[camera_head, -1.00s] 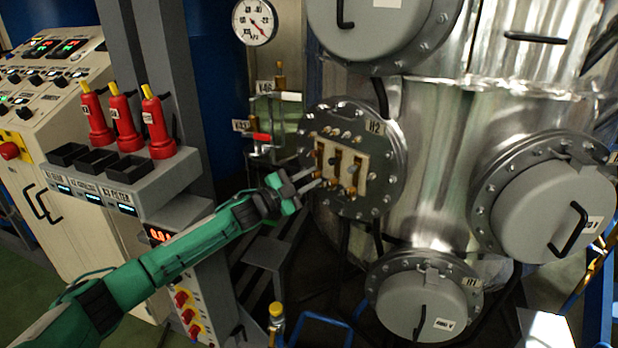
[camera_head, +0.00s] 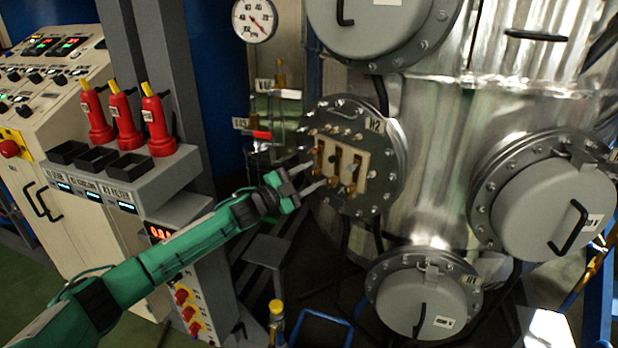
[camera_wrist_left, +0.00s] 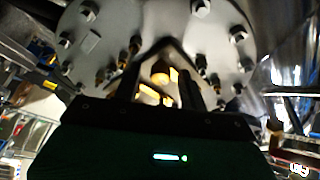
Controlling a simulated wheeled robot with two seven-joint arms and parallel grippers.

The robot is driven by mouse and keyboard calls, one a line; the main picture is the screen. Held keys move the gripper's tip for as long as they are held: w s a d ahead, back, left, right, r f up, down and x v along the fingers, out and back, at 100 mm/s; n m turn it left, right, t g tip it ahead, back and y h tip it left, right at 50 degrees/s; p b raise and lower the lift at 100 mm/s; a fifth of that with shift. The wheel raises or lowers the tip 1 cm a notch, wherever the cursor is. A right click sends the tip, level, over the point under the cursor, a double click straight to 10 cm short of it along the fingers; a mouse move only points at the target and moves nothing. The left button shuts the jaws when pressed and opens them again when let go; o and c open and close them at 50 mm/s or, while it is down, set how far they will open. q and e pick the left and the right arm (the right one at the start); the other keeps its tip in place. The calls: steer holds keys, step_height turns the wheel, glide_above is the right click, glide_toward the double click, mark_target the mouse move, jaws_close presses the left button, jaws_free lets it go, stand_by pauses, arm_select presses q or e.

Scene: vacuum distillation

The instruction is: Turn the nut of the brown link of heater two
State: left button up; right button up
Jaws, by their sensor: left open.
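Heater two is the round bolted flange (camera_head: 392,150) marked H2 on the side of the steel vessel. Its pale terminal panel (camera_head: 364,172) carries brass nuts and dark and brown links. A brown link (camera_head: 319,157) sits at the panel's left side, close to my fingers. My left gripper (camera_head: 312,178) is open, its two fingers pointing at the panel's left edge. In the left wrist view a brass nut (camera_wrist_left: 161,73) shows between the dark fingers; I cannot tell whether they touch anything. My right gripper is not in view.
A grey round cover (camera_head: 552,215) with a handle is at the right, and another cover (camera_head: 420,303) is below the heater. A red-handled valve (camera_head: 262,135) stands left of the flange.

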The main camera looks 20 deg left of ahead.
arm_select(q)
steer(key=b+v, duration=0.2)
steer(key=v, duration=1.1)
steer(key=shift+s+a, duration=0.15)
steer(key=shift+a, duration=0.05)
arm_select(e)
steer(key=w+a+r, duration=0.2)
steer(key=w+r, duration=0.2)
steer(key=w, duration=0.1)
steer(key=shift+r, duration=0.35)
arm_select(q)
steer(key=shift+f, duration=0.15)
